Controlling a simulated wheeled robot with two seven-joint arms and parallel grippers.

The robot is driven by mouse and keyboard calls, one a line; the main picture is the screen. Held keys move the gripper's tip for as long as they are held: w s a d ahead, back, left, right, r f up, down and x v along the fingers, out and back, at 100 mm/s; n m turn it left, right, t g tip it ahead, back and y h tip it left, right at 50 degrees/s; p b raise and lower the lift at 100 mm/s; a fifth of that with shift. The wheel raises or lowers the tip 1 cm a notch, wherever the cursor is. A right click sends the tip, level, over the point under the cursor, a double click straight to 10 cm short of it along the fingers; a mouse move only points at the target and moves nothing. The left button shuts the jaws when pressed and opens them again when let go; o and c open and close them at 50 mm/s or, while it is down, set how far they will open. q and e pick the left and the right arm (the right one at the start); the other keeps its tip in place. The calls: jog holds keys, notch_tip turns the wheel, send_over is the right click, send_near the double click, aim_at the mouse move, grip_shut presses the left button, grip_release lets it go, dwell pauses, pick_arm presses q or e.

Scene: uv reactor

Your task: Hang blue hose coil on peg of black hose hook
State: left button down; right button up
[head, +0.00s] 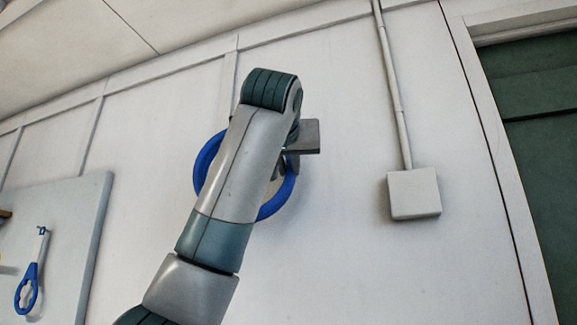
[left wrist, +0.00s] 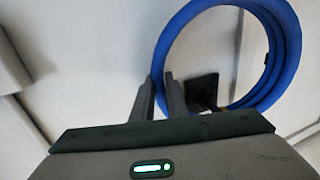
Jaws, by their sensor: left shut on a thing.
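The blue hose coil (head: 204,158) is a round ring in front of the white wall in the head view, partly covered by my left arm. My left gripper (head: 284,156) is at the coil's right side. In the left wrist view the fingers (left wrist: 160,88) are shut on the left side of the coil (left wrist: 288,48). The black hose hook (left wrist: 202,92) shows through the ring's opening, close to the right finger. I cannot tell whether the coil is around its peg or touching it. The hook is hidden behind my arm in the head view. My right gripper is not in view.
A grey box (head: 414,193) with a vertical conduit (head: 391,80) is on the wall to the right. A dark green door (head: 535,150) stands at the far right. A pale board (head: 80,235) with a blue-handled tool (head: 30,285) is at the left. Bare wall surrounds the coil.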

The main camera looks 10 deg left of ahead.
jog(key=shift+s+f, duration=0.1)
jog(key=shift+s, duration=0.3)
pick_arm(q)
jog(key=c, duration=1.7)
grip_release()
jog(key=shift+s, duration=0.1)
jog(key=shift+o, duration=0.2)
jog(key=shift+d, duration=0.1)
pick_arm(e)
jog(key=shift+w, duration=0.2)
